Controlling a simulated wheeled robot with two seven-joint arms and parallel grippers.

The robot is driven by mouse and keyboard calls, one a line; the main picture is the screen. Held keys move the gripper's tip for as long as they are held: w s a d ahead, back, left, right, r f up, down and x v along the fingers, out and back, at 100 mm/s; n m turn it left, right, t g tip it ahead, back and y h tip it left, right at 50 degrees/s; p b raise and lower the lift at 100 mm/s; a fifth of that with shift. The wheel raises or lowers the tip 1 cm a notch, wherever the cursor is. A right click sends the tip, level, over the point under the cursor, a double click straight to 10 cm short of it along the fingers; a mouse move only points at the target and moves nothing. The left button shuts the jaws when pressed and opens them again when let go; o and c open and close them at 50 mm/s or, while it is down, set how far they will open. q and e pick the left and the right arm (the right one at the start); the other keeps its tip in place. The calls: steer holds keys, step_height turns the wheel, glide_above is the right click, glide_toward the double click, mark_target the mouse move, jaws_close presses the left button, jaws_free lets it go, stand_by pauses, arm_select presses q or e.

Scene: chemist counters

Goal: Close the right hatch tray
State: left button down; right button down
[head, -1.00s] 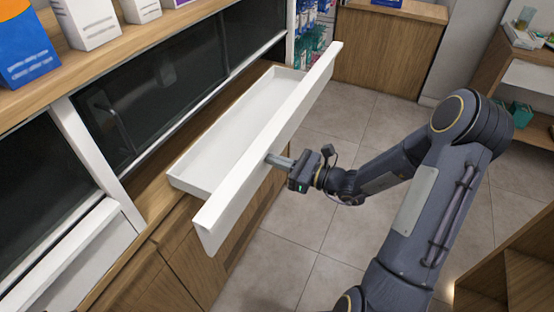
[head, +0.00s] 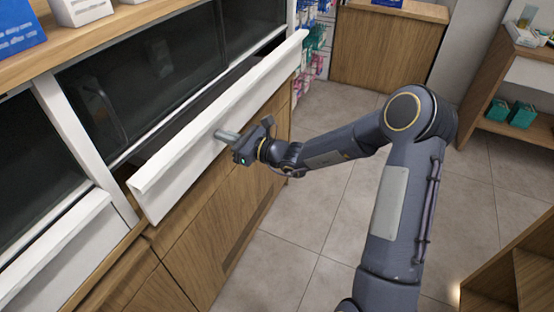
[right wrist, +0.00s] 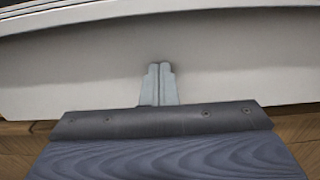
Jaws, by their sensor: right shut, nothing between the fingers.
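The right hatch tray (head: 185,158) shows as a long white front panel in the wooden counter, in the head view. In the right wrist view the shut fingers (right wrist: 158,70) point at the white panel (right wrist: 230,65). My left gripper is not in view.
Another white tray front (head: 65,250) sits at the lower left. Dark glass hatches (head: 140,85) stand behind the tray. Boxes (head: 80,10) stand on the shelf above. The tiled floor (head: 320,235) to the right is clear. A wooden unit (head: 520,265) stands at the lower right.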

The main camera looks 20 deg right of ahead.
mark_target(210, 130)
steer(key=b+x, duration=0.1)
steer(key=x, duration=0.4)
steer(key=shift+r, duration=0.2)
steer(key=shift+r, duration=0.1)
